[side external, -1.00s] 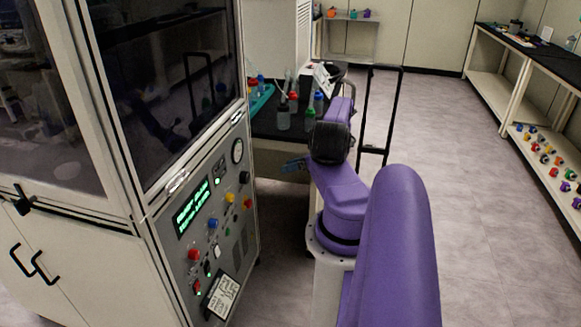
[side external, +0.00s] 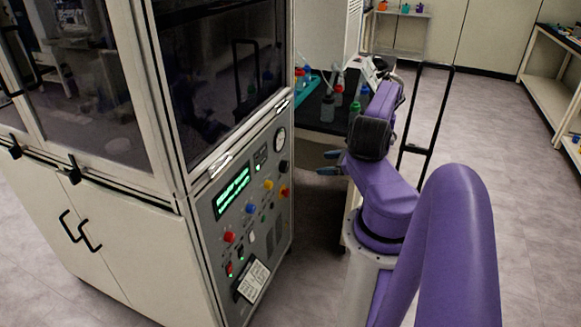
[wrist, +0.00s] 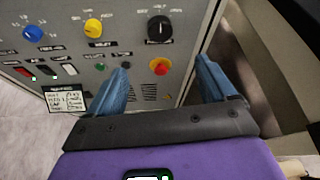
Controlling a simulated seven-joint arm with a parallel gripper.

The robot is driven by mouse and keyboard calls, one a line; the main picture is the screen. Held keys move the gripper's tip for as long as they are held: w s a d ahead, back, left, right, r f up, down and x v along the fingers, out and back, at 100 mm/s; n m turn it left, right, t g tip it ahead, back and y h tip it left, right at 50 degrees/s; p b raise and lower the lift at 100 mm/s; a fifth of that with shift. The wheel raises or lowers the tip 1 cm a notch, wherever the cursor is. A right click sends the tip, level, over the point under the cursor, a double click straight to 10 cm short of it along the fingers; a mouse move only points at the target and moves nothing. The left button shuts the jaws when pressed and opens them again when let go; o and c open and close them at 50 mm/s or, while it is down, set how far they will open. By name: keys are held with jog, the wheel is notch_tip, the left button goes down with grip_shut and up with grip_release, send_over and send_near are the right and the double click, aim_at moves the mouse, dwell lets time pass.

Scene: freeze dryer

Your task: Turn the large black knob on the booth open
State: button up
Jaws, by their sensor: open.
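The large black knob (side external: 284,167) is at the right side of the booth's grey control panel (side external: 274,220), below the round gauge. In the wrist view the black knob (wrist: 160,28) has a pale pointer line and sits above a red-and-yellow knob (wrist: 159,67). My gripper (side external: 328,163) is to the right of the panel, apart from it, with its blue fingers facing it. In the wrist view my gripper (wrist: 160,65) is open and empty. The black knob shows beyond the fingertips, between their directions, and nothing touches it.
A yellow knob (wrist: 93,28) and a blue knob (wrist: 35,33) are left of the black knob. A dark bench (side external: 322,115) with bottles stands behind the arm. A black upright frame (side external: 428,110) is to its right. Open floor lies further right.

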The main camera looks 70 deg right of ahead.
aim_at(287, 166)
jog(key=x, duration=1.7)
jog(key=shift+w, duration=0.15)
jog(key=c, duration=1.1)
